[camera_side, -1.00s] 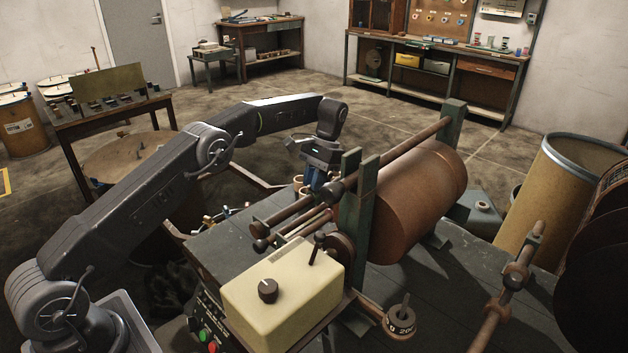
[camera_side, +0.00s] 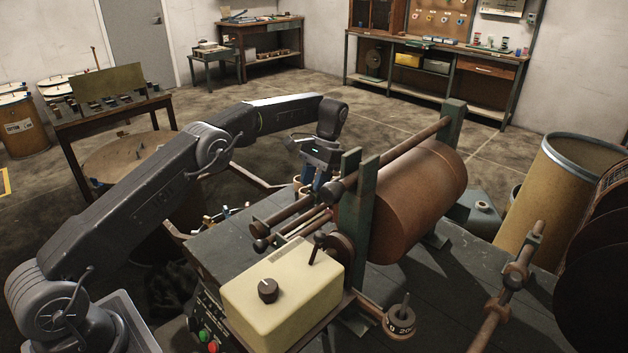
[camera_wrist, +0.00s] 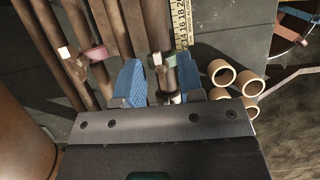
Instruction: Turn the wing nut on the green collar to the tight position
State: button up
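In the wrist view, a green collar (camera_wrist: 171,98) sits on a brown rod, partly hidden by my gripper. A pale metal wing nut (camera_wrist: 157,60) stands between my blue fingertips. My gripper (camera_wrist: 160,68) is open, with one finger on each side of the wing nut and gaps showing between. I cannot tell whether either finger touches it. In the side view, my gripper (camera_side: 314,182) points down behind the green upright of the winder; the collar and wing nut are hidden there.
A pink-red collar (camera_wrist: 96,53) with its own wing nut is left of my fingers. Several cardboard cores (camera_wrist: 222,73) stand close on the right. A yellow scale (camera_wrist: 182,24) lies beyond the fingertips. The large brown roll (camera_side: 415,195) and green upright (camera_side: 357,205) are close to the gripper.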

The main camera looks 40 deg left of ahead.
notch_tip(320, 180, up, 4)
jog(key=shift+f, duration=0.1)
jog(key=s+a+r, duration=0.6)
jog(key=a+r, duration=0.1)
jog(key=a, duration=0.2)
jog(key=shift+s+a, duration=0.3)
jog(key=shift+a, duration=0.05)
jog(key=s+d+r+t, duration=0.5)
jog(key=s+d+r, duration=0.55)
jog(key=s, duration=0.25)
jog(key=s+d+f+t, duration=0.2)
jog(key=s+d+f, duration=0.1)
jog(key=s, duration=0.5)
jog(key=s+d+f+t, duration=0.3)
jog(key=s+d, duration=0.1)
jog(key=s, duration=0.4)
jog(key=shift+f, duration=0.2)
